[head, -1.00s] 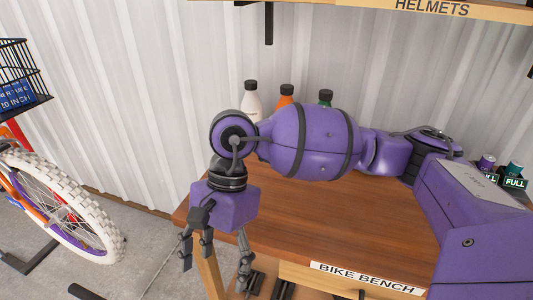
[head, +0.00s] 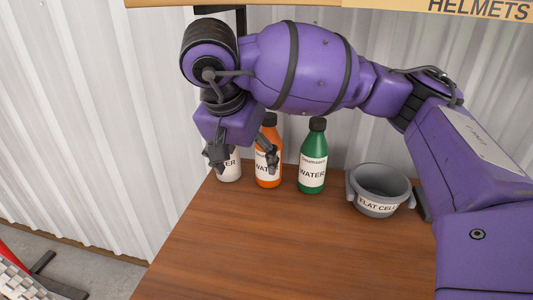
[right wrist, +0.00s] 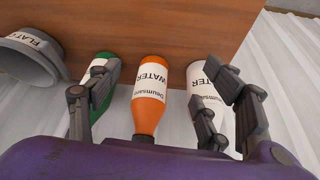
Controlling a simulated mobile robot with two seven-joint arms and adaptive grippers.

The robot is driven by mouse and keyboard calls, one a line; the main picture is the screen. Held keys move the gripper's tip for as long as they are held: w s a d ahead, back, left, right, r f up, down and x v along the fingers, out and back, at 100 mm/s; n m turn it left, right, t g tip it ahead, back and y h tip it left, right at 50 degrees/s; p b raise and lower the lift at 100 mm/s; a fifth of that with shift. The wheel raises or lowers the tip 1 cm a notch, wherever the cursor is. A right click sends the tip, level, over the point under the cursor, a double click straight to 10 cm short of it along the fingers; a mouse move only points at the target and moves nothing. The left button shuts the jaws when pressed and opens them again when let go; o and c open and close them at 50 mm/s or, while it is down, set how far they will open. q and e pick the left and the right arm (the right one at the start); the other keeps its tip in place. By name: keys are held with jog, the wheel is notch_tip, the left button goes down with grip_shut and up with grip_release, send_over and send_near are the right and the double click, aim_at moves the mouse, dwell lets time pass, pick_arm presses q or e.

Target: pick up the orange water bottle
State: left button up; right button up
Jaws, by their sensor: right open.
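The orange water bottle (head: 267,172) stands upright on the bench between a white water bottle (head: 230,166) and a green water bottle (head: 312,165). In the right wrist view the orange bottle (right wrist: 149,95) lies between the spread fingers, with the green bottle (right wrist: 101,98) behind the left finger and the white bottle (right wrist: 205,88) behind the right fingers. My left gripper is out of view.
A grey bucket (head: 380,188) labelled "FLAT CELL" stands right of the green bottle. The wooden bench (head: 260,252) is clear in front. A corrugated wall (head: 120,110) is close behind the bottles. A shelf edge (head: 385,5) labelled "HELMETS" crosses the top.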

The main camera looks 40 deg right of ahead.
aim_at(266, 137)
jog(key=w+d, duration=0.1)
jog(key=d, duration=0.1)
jog(key=w+d, duration=0.2)
jog(key=d, duration=0.1)
jog(key=w+d+b, duration=0.1)
jog(key=d, duration=0.2)
jog(key=shift+w+d, duration=0.25)
jog(key=shift+w, duration=0.15)
jog(key=x, duration=0.5)
jog(key=c, duration=1.6)
